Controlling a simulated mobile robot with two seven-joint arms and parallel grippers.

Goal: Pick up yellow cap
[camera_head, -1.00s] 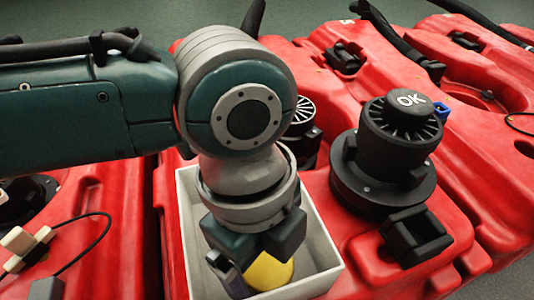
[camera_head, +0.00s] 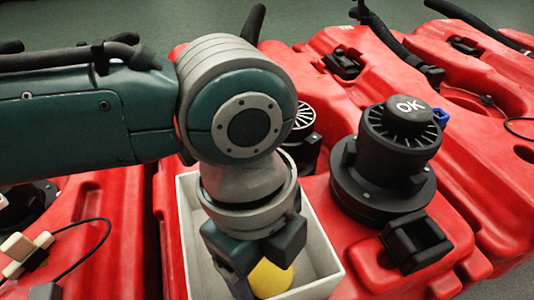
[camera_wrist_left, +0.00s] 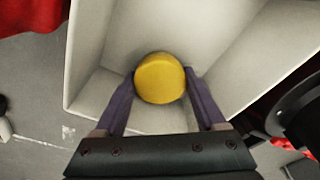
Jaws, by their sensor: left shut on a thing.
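The yellow cap (camera_head: 271,279) is in the white box, partly hidden by my left gripper in the head view. In the left wrist view the round yellow cap (camera_wrist_left: 160,78) sits between the two purple fingers of my left gripper (camera_wrist_left: 160,88), which touch its sides. My left gripper (camera_head: 258,278) points down into the white box (camera_head: 328,270) and is shut on the cap. The box's pale inner walls also show in the left wrist view (camera_wrist_left: 115,45). I cannot tell whether the cap touches the box floor. My right gripper is not in view.
A black fitting with an "OK" top (camera_head: 393,150) stands on the red tank (camera_head: 465,235) right of the box. A black latch (camera_head: 415,242) is in front of it. Another black vented part (camera_head: 302,125) is behind the box. A thin black cable (camera_head: 85,255) lies at left.

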